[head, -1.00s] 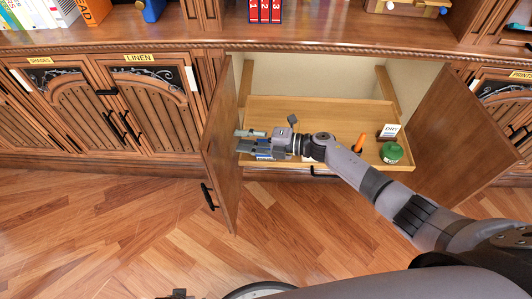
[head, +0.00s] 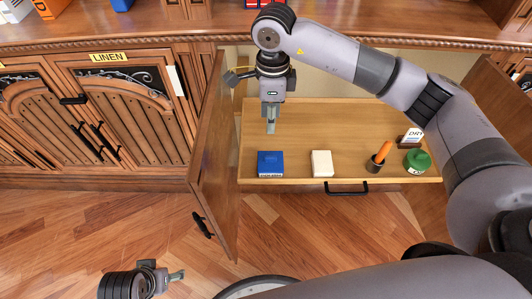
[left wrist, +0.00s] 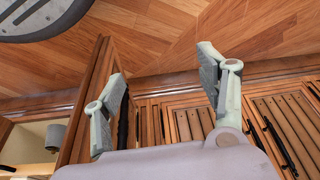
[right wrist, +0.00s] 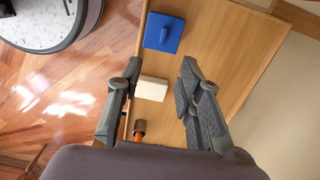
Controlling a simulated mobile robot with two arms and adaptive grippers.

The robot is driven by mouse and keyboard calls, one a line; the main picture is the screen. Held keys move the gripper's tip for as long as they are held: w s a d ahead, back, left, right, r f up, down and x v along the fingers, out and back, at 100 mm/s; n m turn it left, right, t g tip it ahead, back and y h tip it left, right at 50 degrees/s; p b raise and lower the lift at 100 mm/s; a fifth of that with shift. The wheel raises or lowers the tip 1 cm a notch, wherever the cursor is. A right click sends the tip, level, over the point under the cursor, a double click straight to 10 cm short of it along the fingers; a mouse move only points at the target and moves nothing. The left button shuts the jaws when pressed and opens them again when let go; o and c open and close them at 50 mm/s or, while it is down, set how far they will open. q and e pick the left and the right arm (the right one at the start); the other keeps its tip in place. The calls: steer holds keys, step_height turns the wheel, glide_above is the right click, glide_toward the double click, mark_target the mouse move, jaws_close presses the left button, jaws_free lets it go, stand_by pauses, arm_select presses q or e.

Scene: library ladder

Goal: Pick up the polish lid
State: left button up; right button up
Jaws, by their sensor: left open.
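A green round tin (head: 416,162) stands at the right front of the open wooden drawer (head: 325,114). Its top is green; I cannot tell a separate lid at this size. My right gripper (head: 270,127) points down over the left part of the drawer, empty and well left of the tin. In the right wrist view the right gripper (right wrist: 160,68) has its fingers apart, and the tin is not visible. My left gripper (head: 178,276) is low over the floor at the left, far from the tin. The left wrist view shows the left gripper (left wrist: 165,72) open and empty.
An open cabinet door (head: 214,165) stands left of the drawer. Another (head: 488,92) is at the right.

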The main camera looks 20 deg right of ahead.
steer(key=b, duration=0.2)
glide_above(270, 157)
steer(key=f, duration=1.1)
steer(key=shift+s+f, duration=0.35)
steer(key=f, duration=0.3)
steer(key=f+b, duration=0.1)
steer(key=f, duration=0.1)
steer(key=shift+w+f, duration=0.15)
steer(key=shift+w, duration=0.25)
arm_select(q)
steer(key=v, duration=0.5)
steer(key=shift+s+a+r, duration=0.1)
steer(key=shift+s, duration=0.05)
arm_select(e)
steer(key=shift+c, duration=0.5)
jaws_close()
